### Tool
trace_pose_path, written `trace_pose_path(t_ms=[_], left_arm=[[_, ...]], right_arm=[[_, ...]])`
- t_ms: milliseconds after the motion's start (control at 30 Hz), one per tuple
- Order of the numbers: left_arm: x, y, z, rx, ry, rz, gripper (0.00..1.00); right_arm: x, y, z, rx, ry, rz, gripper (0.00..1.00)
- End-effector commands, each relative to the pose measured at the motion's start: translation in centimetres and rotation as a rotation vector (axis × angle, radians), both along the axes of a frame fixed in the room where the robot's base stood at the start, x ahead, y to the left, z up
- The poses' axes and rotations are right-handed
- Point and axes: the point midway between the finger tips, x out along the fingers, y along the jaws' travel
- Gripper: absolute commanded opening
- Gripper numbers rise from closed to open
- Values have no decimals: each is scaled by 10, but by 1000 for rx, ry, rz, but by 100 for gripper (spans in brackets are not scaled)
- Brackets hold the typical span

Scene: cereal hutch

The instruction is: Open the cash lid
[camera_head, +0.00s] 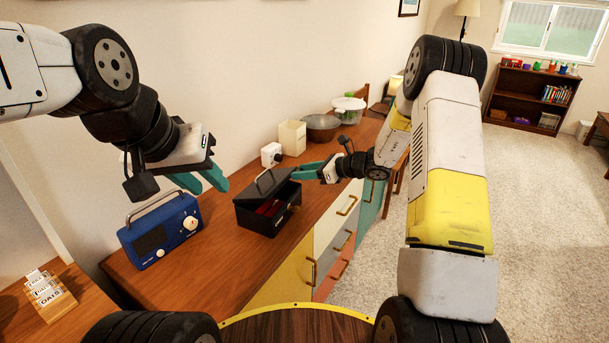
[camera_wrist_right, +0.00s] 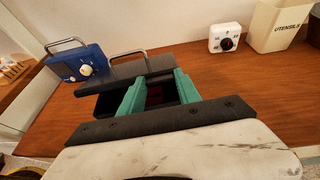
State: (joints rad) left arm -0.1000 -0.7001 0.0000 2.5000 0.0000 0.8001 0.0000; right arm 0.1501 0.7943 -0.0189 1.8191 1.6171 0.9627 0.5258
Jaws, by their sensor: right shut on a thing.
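The black cash box (camera_head: 258,222) stands on the wooden counter, with a red interior showing. Its lid (camera_head: 250,193) is raised and tilted partly open, with a handle on top. In the right wrist view the lid (camera_wrist_right: 98,82) lies across the teal fingertips. My right gripper (camera_head: 293,174) is at the lid's right end, shut on the lid; it also shows in the right wrist view (camera_wrist_right: 160,80). The exact contact is partly hidden. My left gripper (camera_head: 203,181) is open and empty, above and left of the box, over the blue radio.
The blue radio (camera_head: 160,236) stands left of the box. The counter in front of the radio (camera_head: 215,275) is clear.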

Motion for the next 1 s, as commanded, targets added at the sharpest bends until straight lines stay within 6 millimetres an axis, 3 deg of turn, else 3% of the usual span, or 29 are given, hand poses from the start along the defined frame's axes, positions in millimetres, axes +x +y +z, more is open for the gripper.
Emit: trace_pose_path(t_ms=[33,300,433,600,1000], left_arm=[[0,0,0,0,0,0,34],[0,0,0,0,0,0,34],[0,0,0,0,0,0,34],[0,0,0,0,0,0,34],[0,0,0,0,0,0,34]], right_arm=[[3,5,12,-43,11,3,0],[15,27,48,-30,13,3,0],[23,44,67,-139,59,8,0],[33,62,80,-148,77,4,0],[54,100,99,-393,205,5,0]])
